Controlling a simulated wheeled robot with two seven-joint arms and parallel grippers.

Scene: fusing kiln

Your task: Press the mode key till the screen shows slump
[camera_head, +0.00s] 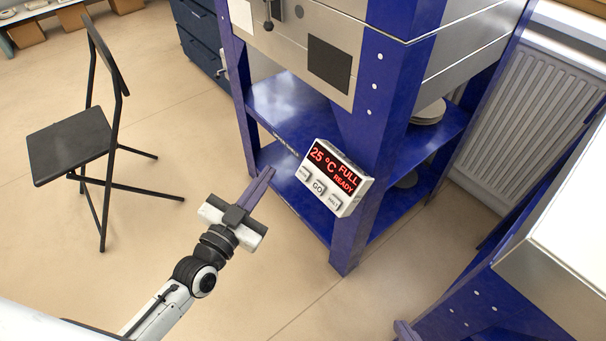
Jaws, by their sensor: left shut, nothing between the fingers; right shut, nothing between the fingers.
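The kiln controller (345,204) is a white box on the blue kiln stand's front post. Its dark screen (333,167) shows "25 °C FULL READY" in red. Below it are three keys: a left key (305,172) with a label too small to read surely, a middle key (318,187) reading GO, and a right key (334,202). My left gripper (268,173) is shut and empty, left of the controller and apart from the keys. Only the fingertips of my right gripper (403,328) show at the bottom edge, shut, well below the controller.
The kiln (315,25) sits on the blue stand (290,105), with stacked round plates (428,112) on its shelf. A black folding chair (70,145) stands at left. A table (560,240) fills the lower right. The floor between chair and stand is clear.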

